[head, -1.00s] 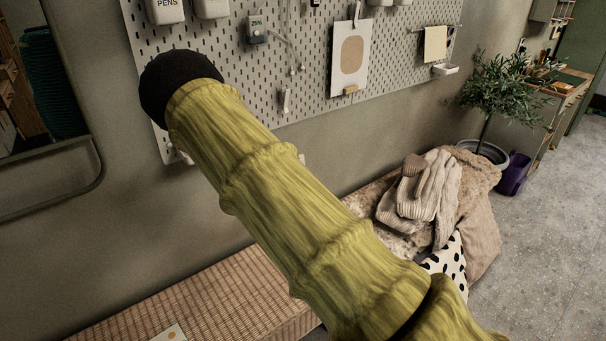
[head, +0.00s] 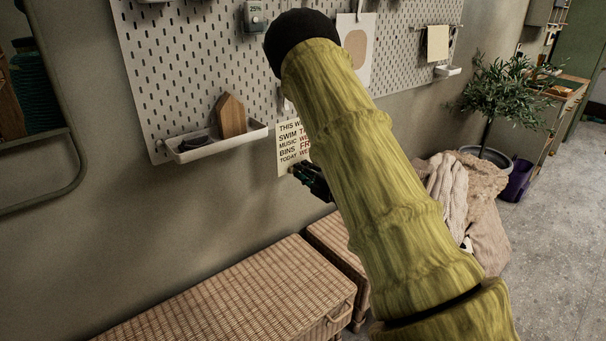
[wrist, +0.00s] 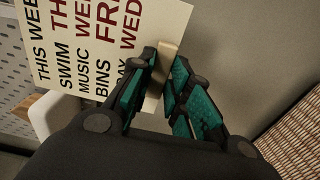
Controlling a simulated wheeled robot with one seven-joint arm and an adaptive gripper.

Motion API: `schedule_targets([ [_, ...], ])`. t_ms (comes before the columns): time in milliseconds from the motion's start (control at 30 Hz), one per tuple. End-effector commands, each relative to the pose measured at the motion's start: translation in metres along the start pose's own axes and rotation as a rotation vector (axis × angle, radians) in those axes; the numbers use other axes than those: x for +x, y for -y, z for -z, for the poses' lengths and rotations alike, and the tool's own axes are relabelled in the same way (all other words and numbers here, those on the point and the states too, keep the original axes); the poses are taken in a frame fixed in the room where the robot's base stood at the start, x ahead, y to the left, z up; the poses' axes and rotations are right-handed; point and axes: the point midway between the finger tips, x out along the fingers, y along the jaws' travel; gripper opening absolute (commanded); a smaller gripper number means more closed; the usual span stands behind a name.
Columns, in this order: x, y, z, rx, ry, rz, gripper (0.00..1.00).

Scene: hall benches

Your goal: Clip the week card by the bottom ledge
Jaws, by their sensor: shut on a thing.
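The week card (head: 292,146) is a cream sheet with dark and red print, including SWIM, MUSIC and BINS. It hangs upright in front of the wall, just right of the white ledge (head: 215,147) at the pegboard's bottom. In the wrist view the card (wrist: 105,45) fills the upper left, turned sideways. My gripper (wrist: 160,80) has teal pads and is shut on this wooden piece. The gripper (head: 306,176) shows in the head view at the card's lower right, partly behind my arm. I cannot tell whether the card touches the board.
The grey pegboard (head: 185,85) spans the wall. Wicker baskets (head: 225,300) lie below. The wall beneath the ledge is bare.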

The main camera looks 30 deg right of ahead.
Motion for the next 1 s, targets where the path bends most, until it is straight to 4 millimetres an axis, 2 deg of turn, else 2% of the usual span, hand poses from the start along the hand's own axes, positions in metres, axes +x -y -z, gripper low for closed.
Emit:
schedule_targets([
  [333, -0.003, 0.002, -0.004, 0.000, 0.006, -0.006, 0.00],
  [1000, 0.038, 0.001, -0.001, 0.000, 0.002, -0.005, 0.00],
])
